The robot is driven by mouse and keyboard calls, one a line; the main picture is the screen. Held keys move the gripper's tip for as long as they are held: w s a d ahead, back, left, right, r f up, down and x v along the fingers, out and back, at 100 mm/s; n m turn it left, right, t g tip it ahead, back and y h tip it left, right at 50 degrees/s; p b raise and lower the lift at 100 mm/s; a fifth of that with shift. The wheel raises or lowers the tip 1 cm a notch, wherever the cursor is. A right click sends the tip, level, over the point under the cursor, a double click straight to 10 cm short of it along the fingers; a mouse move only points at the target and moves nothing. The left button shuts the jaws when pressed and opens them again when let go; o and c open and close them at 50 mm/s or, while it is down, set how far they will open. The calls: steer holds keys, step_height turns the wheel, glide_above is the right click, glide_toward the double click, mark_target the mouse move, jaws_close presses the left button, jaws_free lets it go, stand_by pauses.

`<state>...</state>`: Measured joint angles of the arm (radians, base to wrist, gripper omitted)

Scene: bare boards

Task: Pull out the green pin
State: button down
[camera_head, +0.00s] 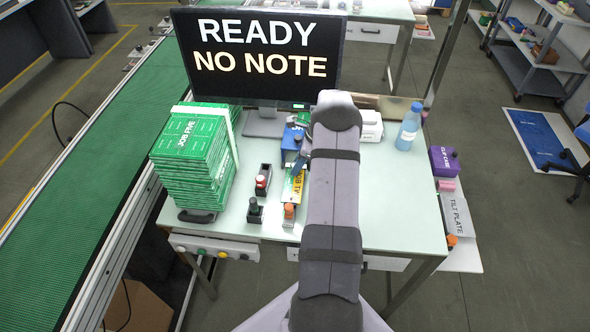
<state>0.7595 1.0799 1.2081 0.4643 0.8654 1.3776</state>
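No pin that I can clearly tell as green shows. A small black stand (255,214) with a dark knob, perhaps very dark green, stands near the front of the table. A black holder with a red-topped knob (261,181) stands just behind it. A small grey block with an orange knob (289,211) stands to the right, in front of a yellow-labelled piece (297,183). My arm rises from the bottom centre and bends over the table's back half. It hides my gripper and part of the table.
The pale table (230,228) holds a tall stack of green boards (190,155), a blue box (291,142), a white box (370,127) and a blue bottle (409,127). A monitor (258,55) reads "READY NO NOTE". A green conveyor (110,140) runs at left.

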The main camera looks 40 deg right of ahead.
steer(key=shift+r+p, duration=0.5)
steer(key=shift+r, duration=0.15)
stand_by(0.7)
steer(key=shift+r+p, duration=2.2)
steer(key=shift+r, duration=0.9)
